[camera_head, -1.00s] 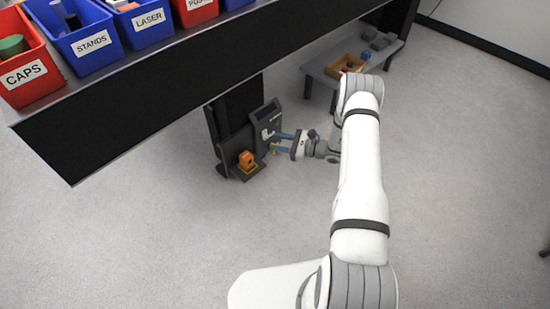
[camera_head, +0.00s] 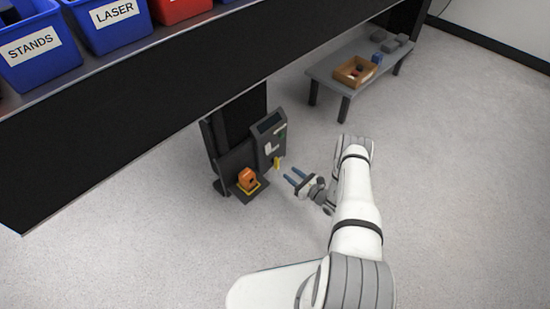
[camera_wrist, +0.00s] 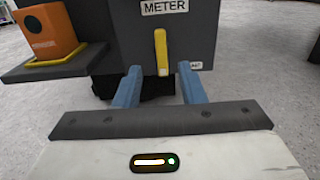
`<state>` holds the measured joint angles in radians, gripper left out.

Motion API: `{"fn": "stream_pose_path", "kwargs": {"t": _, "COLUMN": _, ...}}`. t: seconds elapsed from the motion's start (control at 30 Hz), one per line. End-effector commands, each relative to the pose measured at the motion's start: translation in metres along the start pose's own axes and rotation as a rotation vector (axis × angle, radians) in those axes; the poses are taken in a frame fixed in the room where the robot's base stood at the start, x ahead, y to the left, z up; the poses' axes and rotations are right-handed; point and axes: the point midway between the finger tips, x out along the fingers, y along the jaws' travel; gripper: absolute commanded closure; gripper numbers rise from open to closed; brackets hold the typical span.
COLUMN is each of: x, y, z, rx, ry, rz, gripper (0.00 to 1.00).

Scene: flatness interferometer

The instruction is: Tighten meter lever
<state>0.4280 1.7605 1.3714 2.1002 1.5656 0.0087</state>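The yellow meter lever (camera_wrist: 161,52) hangs vertically on the front of the grey box labelled METER (camera_wrist: 200,38) in the wrist view. In the head view the lever (camera_head: 278,163) is a small yellow bar on the grey meter (camera_head: 266,136). My gripper (camera_head: 292,176) is open with its two blue fingers apart and nothing between them. It stands short of the meter, to the right of it in the head view. In the wrist view my gripper (camera_wrist: 159,72) has its fingertips at either side below the lever, and I cannot tell that they touch anything.
An orange block (camera_head: 247,179) sits on a dark shelf left of the meter, with a yellow edging under it. A black bench with blue and red bins (camera_head: 110,22) overhangs at upper left. A low grey table (camera_head: 322,78) holds a wooden tray (camera_head: 343,76). Floor at right is clear.

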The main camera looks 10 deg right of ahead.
Motion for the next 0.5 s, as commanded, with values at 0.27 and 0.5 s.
{"fn": "stream_pose_path", "kwargs": {"t": 0.27, "x": 0.039, "y": 0.002, "z": -0.002, "rx": -0.003, "ry": -0.002, "rz": 0.008, "gripper": 0.64}}
{"fn": "stream_pose_path", "kwargs": {"t": 0.5, "x": 0.072, "y": 0.004, "z": -0.002, "rx": -0.002, "ry": -0.001, "rz": 0.010, "gripper": 0.64}}
